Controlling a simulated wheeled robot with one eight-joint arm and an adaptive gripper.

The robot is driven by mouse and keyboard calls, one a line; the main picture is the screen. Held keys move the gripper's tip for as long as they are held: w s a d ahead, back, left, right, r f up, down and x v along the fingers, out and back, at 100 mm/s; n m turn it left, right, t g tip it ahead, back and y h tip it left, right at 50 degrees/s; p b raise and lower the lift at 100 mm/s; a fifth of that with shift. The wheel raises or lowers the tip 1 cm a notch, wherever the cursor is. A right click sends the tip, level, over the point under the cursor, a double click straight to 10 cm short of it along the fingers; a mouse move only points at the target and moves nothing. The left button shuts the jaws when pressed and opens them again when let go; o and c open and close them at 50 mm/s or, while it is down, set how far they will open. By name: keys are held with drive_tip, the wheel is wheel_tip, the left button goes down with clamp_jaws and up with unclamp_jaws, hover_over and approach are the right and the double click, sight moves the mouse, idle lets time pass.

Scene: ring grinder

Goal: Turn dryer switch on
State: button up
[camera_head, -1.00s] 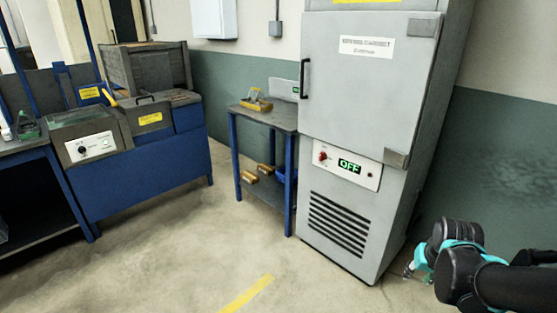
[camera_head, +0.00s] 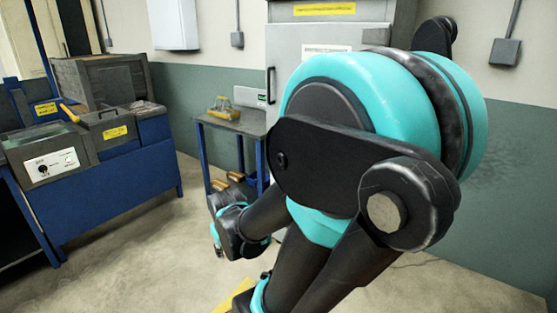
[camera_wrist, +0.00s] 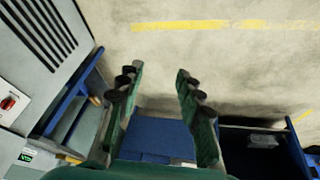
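The dryer is a tall grey cabinet (camera_head: 292,58) in the head view, and my raised arm hides most of its front, including the switch panel. In the wrist view, its side with dark vent slots (camera_wrist: 42,35) fills the upper left. The red switch (camera_wrist: 10,103) sits on a pale panel at the left edge. A small green-lit display (camera_wrist: 26,157) is below it; I cannot read it. My gripper (camera_wrist: 156,75) is open and empty, its two green fingers spread over the floor and blue furniture, to the right of the switch and apart from it.
A small blue-legged table (camera_head: 232,125) stands left of the cabinet. A blue machine (camera_head: 120,175) with a white knob panel (camera_head: 50,165) is at the left. Bare floor (camera_head: 130,265) lies in front. Yellow floor stripes (camera_wrist: 180,26) show in the wrist view.

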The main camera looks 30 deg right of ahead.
drive_tip(key=w+d+r+n+h, duration=0.1)
drive_tip(key=w+d+n+h, duration=0.2)
drive_tip(key=w+d, duration=0.5)
drive_tip(key=w+d+r+n+t+h, duration=0.1)
drive_tip(key=w+d+r+n+h, duration=0.15)
drive_tip(key=w+d, duration=0.65)
drive_tip(key=w+d+r+n+h, duration=0.1)
drive_tip(key=w+d+n+h, duration=0.3)
drive_tip(key=w, duration=0.7)
drive_tip(key=w+d+f+n+t+h, duration=0.1)
drive_tip(key=w+d+f+n+h, duration=0.2)
drive_tip(key=w+d+f+n, duration=0.45)
drive_tip(key=w+d+f+n+h, duration=0.25)
drive_tip(key=w+d+n, duration=0.35)
drive_tip(key=d, duration=0.4)
drive_tip(key=w+d, duration=0.4)
drive_tip(key=d, duration=0.4)
drive_tip(key=w+d+m, duration=0.1)
drive_tip(key=w+d, duration=0.3)
drive_tip(key=d, duration=0.4)
drive_tip(key=shift+r+t+h, duration=0.3)
drive_tip(key=shift+r+h, duration=0.1)
drive_tip(key=shift+w, duration=0.1)
clamp_jaws()
